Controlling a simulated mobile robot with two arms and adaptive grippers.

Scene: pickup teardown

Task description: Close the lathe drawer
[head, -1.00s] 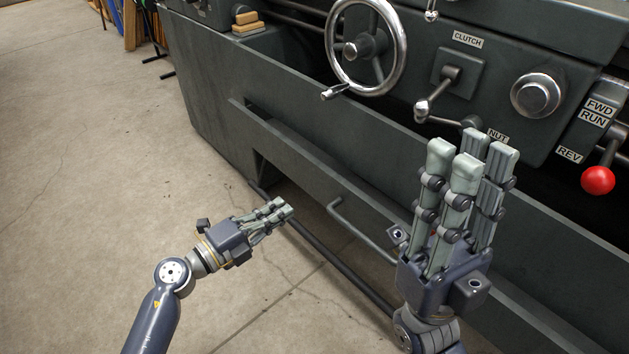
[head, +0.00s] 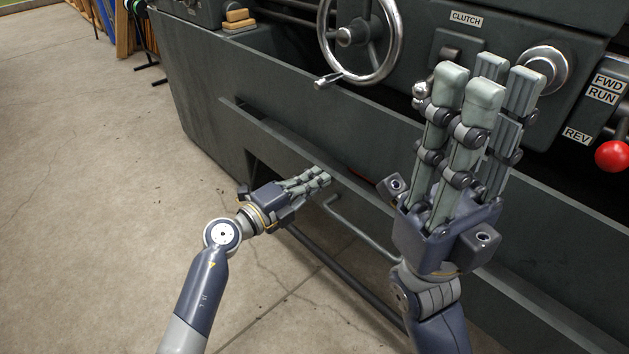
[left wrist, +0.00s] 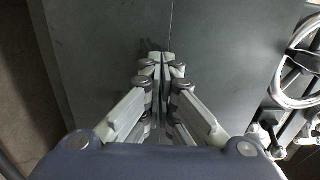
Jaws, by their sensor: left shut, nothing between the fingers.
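The lathe drawer is a long dark grey tray front (head: 290,150) low on the lathe, standing out from the body with a dark gap behind its top edge. A bent grey bar handle (head: 350,225) is on its outer face. My left gripper (head: 322,176) is shut and empty, its fingertips at the drawer front just above the handle's left end; I cannot tell whether they touch. In the left wrist view its fingers (left wrist: 165,57) meet before a dark panel with a thin seam. My right gripper (head: 490,80) is open and empty, fingers up, hiding part of the drawer and controls.
Above the drawer are a handwheel (head: 360,38), a round chrome knob (head: 547,68) and a red-knobbed lever (head: 612,156). Wooden blocks (head: 238,18) lie at the lathe's top left. Bare concrete floor (head: 90,200) is clear at left.

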